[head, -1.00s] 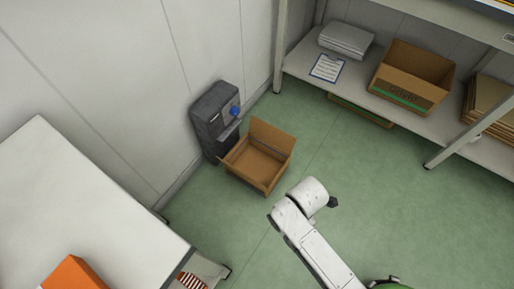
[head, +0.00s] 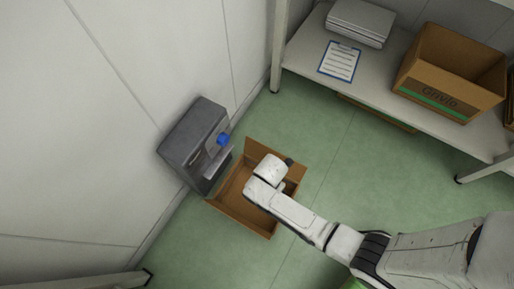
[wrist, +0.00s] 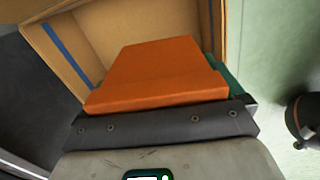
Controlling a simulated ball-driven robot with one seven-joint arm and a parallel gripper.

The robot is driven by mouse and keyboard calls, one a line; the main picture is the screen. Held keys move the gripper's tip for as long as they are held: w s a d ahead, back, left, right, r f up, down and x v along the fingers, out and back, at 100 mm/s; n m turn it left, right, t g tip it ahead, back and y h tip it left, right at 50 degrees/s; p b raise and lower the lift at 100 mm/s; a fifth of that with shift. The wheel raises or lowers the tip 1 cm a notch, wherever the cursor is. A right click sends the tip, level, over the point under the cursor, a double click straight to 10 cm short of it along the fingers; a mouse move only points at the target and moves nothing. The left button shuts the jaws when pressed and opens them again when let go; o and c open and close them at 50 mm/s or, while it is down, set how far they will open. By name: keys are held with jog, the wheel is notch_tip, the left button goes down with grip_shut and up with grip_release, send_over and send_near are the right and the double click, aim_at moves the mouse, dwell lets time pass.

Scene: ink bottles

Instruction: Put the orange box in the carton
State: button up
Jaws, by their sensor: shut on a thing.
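An orange box (wrist: 155,75) is held at my gripper (wrist: 165,122) in the wrist view. The gripper is shut on it, and its dark bar spans the box's near edge. Beyond and below the box is the open carton (wrist: 90,38), brown with a blue strip down one inside corner. The carton also shows on the floor in the head view (head: 228,193), with its flaps up. My arm reaches over it there; the gripper and the orange box are hidden under the wrist. The orange box appears above the carton opening; the gap cannot be judged.
A grey dispenser (head: 190,140) with a blue knob stands against the wall, close to the carton's left. A shelf (head: 305,62) at the back holds a clipboard (head: 340,62), a grey stack (head: 360,22) and a larger carton (head: 450,75). Green floor (head: 345,165) is clear to the right.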

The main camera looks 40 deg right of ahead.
jog(key=shift+n, duration=0.6)
jog(key=f+b, duration=0.1)
jog(key=f, duration=0.2)
jog(key=a+f+b, duration=0.1)
jog(key=f+b, duration=0.1)
jog(key=f, duration=0.2)
jog(key=f+b, duration=0.2)
jog(key=f, duration=0.1)
jog(key=shift+w+a+f, duration=0.15)
jog(key=shift+w+f, duration=0.05)
jog(key=shift+w, duration=0.2)
jog(key=shift+f+b, duration=1.65)
jog(key=shift+f, duration=0.4)
jog(key=shift+f, duration=0.15)
jog(key=o, duration=0.8)
